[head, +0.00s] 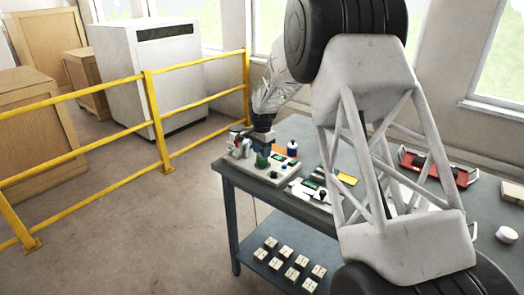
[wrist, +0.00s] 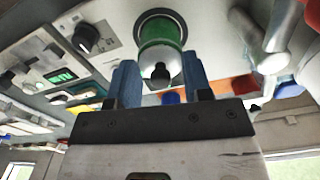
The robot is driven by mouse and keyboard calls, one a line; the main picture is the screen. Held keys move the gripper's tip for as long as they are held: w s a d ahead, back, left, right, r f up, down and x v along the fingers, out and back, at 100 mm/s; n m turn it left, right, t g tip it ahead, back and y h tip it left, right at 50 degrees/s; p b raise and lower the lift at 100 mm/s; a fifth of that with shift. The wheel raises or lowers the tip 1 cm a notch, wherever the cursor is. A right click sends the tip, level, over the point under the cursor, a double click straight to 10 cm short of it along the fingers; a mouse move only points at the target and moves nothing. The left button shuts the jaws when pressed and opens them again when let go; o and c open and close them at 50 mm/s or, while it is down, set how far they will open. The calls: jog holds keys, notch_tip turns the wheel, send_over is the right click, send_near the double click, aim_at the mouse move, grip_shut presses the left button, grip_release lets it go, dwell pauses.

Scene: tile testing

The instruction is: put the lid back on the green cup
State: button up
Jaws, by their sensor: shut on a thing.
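The green cup (wrist: 162,34) stands upright on a pale panel in the wrist view, with a dark ring around its base. It also shows small in the head view (head: 262,161). A silvery lid (wrist: 149,66) with a dark knob sits at the cup's near end. My gripper (wrist: 160,80) has its two blue fingers on either side of the lid and is shut on it. The lid lines up with the cup, but I cannot tell whether it rests on the rim or is slightly above. In the head view my gripper (head: 263,143) is right over the cup.
A panel with a black dial (wrist: 86,38) and a green display (wrist: 62,76) is beside the cup. A grey metal fitting (wrist: 268,55) is close on the right. A yellow railing (head: 155,115) runs at left.

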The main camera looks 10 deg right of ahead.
dwell(0.3)
jog(key=o, duration=1.4)
jog(key=shift+o, duration=0.2)
jog(key=shift+r, duration=0.1)
jog(key=shift+r, duration=3.4)
jog(key=shift+c, duration=0.5)
grip_shut()
jog(key=shift+f, duration=2.4)
